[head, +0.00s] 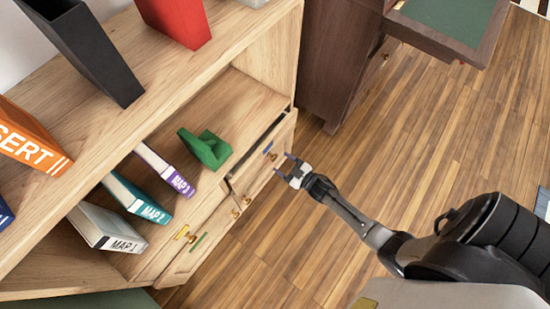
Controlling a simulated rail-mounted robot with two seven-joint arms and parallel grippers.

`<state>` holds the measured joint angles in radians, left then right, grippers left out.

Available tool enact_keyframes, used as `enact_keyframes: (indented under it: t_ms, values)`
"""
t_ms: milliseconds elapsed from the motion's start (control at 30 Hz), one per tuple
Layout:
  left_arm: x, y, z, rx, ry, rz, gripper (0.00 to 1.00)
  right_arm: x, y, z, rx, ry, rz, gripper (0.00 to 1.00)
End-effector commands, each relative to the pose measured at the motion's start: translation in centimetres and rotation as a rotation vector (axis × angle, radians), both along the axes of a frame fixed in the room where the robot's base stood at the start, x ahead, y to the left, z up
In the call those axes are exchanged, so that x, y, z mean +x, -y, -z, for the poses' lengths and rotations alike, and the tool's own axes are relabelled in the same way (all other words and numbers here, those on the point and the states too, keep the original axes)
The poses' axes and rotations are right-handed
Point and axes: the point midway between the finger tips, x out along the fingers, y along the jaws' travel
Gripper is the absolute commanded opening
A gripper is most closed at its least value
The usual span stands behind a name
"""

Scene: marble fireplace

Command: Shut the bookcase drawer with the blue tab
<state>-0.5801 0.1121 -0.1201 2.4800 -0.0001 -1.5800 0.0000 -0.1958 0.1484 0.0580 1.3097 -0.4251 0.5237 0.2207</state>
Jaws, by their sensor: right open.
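The wooden bookcase drawer with the blue tab (268,148) is at the right end of the bookcase's lower row in the head view. It stands partly pulled out, with a dark gap showing behind its front. A round brass knob sits near the tab. My right gripper (283,165) is open and empty, just in front of this drawer front, close to the knob. I cannot tell whether its fingertips touch the drawer. My left gripper is not in view.
A yellow tab (182,232) and a green tab (198,243) mark other fronts to the left. Map books (165,171) and a green bookend (205,150) stand on the shelf above. A dark wooden desk (338,65) is behind.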

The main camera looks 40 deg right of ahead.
Motion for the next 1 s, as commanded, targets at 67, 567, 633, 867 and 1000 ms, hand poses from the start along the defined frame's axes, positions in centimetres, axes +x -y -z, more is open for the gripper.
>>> enact_keyframes:
  t_ms: [67,567,633,867,1000]
  values:
    - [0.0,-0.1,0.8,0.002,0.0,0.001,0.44,1.2,-0.2,0.2,0.0,0.003,-0.001,0.6]
    - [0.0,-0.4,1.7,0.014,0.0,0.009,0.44,3.9,-0.7,0.0,-0.001,0.0,-0.001,0.6]
    - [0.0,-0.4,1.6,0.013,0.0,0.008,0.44,3.9,-0.7,0.0,-0.001,0.0,-0.001,0.6]
    - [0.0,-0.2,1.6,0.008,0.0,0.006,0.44,3.9,-0.7,0.0,-0.001,0.0,-0.001,0.49]
    - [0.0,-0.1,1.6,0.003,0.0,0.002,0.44,3.9,-0.7,0.0,-0.001,0.0,-0.001,0.36]
